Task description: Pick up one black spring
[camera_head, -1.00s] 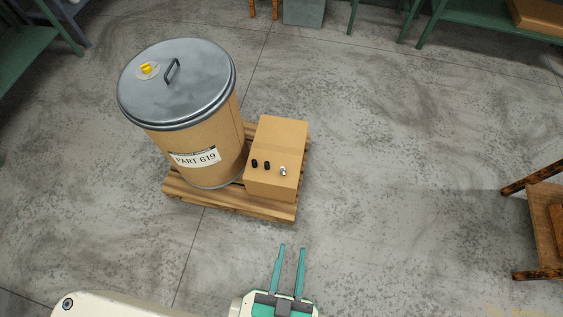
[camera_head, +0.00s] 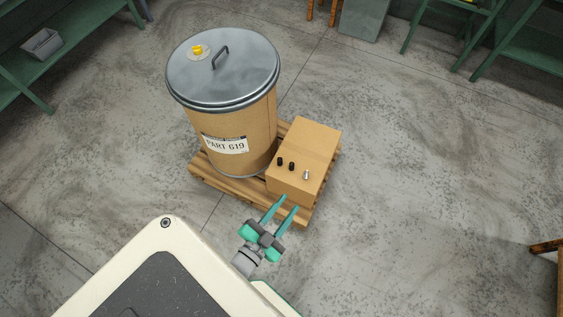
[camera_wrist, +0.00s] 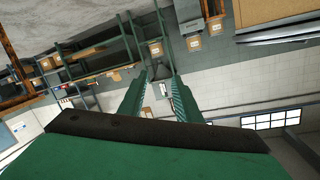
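Two small black springs stand side by side on top of a cardboard box, the left one (camera_head: 279,161) and the right one (camera_head: 291,166) in the head view. A silver spring (camera_head: 306,174) stands to their right on the same box (camera_head: 312,140). My gripper (camera_head: 289,204) has its two teal fingers apart and nothing between them. In the head view it shows in front of the box's near side; its exact height is unclear. The wrist view shows the open fingers (camera_wrist: 158,90) pointing across the room, with no spring in sight.
The box sits on a wooden pallet (camera_head: 229,185) beside a tall drum (camera_head: 238,125) with a grey metal lid. Green shelving (camera_head: 72,62) stands at the far left, more at the upper right. The floor to the right of the pallet is open.

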